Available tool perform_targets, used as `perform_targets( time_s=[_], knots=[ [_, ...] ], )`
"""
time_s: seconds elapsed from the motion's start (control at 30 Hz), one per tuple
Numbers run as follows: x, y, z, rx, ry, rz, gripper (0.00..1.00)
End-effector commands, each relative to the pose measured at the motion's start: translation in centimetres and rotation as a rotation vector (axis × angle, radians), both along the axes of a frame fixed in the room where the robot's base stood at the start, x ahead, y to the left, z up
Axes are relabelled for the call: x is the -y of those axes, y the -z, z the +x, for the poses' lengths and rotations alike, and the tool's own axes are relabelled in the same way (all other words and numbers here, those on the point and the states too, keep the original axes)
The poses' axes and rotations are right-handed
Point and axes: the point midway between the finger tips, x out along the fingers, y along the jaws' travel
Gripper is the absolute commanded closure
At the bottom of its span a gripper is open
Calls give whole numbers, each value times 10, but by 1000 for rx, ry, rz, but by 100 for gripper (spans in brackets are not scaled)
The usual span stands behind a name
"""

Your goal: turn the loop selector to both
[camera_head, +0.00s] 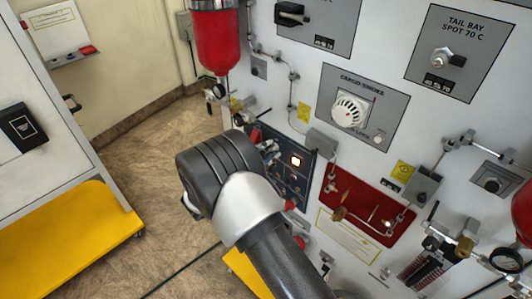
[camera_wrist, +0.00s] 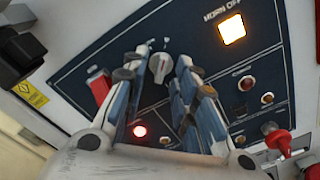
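The dark blue control panel (camera_head: 298,183) is on the white wall in the head view, partly hidden behind my arm. In the wrist view the same panel (camera_wrist: 105,62) fills most of the picture. A pale grey rotary knob (camera_wrist: 160,66), which looks like the loop selector, is on it with its pointer tilted slightly right of up. Its position labels are not readable. My gripper (camera_wrist: 160,70) is open, with one finger on each side of the knob and visible gaps beside it. Whether the fingertips reach around the knob in depth is unclear.
The panel has a lit amber button (camera_wrist: 232,29), a red guarded switch (camera_wrist: 99,88), a glowing red lamp (camera_wrist: 139,131) and a red knob (camera_wrist: 279,139). A red cylinder (camera_head: 217,42) hangs above my arm. A yellow-based cabinet (camera_head: 75,235) stands left; open floor lies between.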

Motion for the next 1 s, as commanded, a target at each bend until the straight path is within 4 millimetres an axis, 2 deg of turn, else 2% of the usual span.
perform_targets(
  time_s=[0.03, 0.33, 0.77, 1.0],
  knots=[
    [0, 0, 0, 0, 0, 0, 79],
    [0, 0, 0, 0, 0, 0, 99],
    [0, 0, 0, -7, 0, -7, 100],
    [0, 0, 0, -70, 0, -71, 100]
  ],
)
